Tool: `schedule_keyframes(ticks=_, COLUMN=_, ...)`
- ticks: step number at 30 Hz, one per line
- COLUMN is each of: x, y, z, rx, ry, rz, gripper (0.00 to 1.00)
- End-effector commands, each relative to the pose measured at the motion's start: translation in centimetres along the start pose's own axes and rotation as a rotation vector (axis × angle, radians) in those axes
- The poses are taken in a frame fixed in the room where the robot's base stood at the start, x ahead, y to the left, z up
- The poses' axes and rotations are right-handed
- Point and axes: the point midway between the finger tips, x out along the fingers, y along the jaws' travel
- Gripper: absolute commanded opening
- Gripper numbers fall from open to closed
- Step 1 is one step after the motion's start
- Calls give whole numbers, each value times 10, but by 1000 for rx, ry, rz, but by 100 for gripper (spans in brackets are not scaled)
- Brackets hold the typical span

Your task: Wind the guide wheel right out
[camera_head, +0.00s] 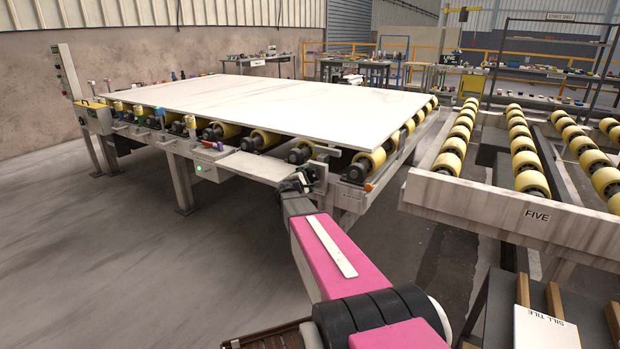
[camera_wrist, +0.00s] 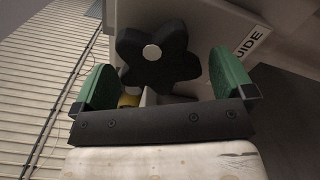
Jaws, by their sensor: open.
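The guide wheel (camera_wrist: 152,54) is a black lobed hand knob with a pale round centre, in the upper middle of the wrist view. It sits in front of a pale plate with a sign (camera_wrist: 250,42) of which "UIDE" can be read. My gripper (camera_wrist: 162,66) is open, one green finger to the left of the wheel and one to the right. I cannot tell whether either finger touches it. In the head view my gripper (camera_head: 297,182) is at the near corner of the roller table (camera_head: 240,160), where the wheel is too small to make out.
A large white slab (camera_head: 270,102) lies on the table's yellow rollers. A second roller frame marked "FIVE" (camera_head: 480,207) stands to the right, with a gap of floor between. A "SILL TILE" board (camera_head: 545,330) is at the bottom right. The floor at the left is clear.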

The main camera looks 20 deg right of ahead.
Motion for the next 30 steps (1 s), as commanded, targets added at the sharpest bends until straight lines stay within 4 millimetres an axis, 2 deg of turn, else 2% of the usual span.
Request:
schedule_keyframes(ticks=4, x=9, y=0, z=0, rx=0, ry=-1, rz=0, gripper=100)
schedule_keyframes(ticks=13, x=10, y=0, z=0, rx=0, ry=0, rz=0, gripper=100)
schedule_keyframes(ticks=17, x=10, y=0, z=0, rx=0, ry=0, rz=0, gripper=58)
schedule_keyframes(ticks=30, x=10, y=-1, z=1, rx=-63, ry=-1, rz=-1, gripper=57)
